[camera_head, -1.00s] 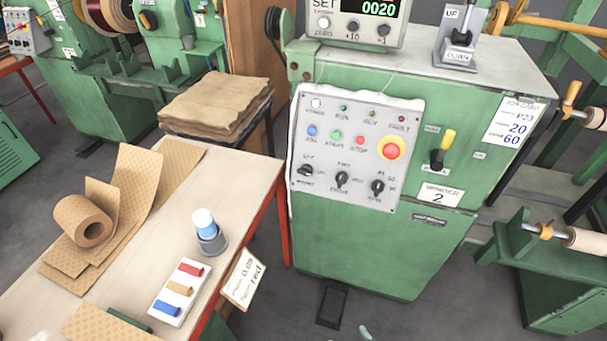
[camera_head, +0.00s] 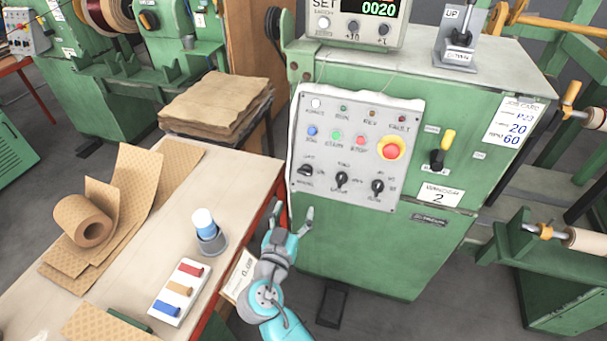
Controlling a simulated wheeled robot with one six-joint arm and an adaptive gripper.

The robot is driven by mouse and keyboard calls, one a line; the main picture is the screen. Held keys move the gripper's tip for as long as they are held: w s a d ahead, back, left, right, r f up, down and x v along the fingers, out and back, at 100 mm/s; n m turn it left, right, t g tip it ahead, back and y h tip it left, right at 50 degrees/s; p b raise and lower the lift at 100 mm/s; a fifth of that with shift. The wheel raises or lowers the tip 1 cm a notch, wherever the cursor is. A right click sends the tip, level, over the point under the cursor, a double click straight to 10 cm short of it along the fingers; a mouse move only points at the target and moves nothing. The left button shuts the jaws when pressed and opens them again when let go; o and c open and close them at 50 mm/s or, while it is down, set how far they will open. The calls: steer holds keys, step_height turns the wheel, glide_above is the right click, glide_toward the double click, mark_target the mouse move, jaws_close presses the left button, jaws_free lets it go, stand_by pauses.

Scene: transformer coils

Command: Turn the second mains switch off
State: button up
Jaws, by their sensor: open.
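The green machine (camera_head: 360,255) with the plate "2" has a pale grey control panel (camera_head: 330,120). Along the panel's lower part are three black rotary knobs. The left knob (camera_head: 305,170) has a small "OFF" marking above it, and its other lettering is too blurred to read. The middle knob (camera_head: 341,179) and right knob (camera_head: 377,187) sit beside it. A black and yellow lever switch (camera_head: 442,150) is right of the panel, its yellow handle pointing up. I cannot tell which is the mains switch. My gripper (camera_head: 293,210) is open and empty, below the panel's lower left corner.
A red emergency button (camera_head: 391,148) sits at the panel's right. A counter (camera_head: 362,12) stands on the machine.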

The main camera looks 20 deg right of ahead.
mark_target(304, 174)
steer(key=shift+m+h, duration=0.5)
steer(key=x, duration=0.3)
steer(key=r+x, duration=0.1)
steer(key=x, duration=0.3)
steer(key=a+r+x, duration=0.1)
steer(key=x, duration=0.3)
steer(key=shift+w+d, duration=0.1)
steer(key=shift+w, duration=0.3)
steer(key=c, duration=1.2)
steer(key=shift+o, duration=0.2)
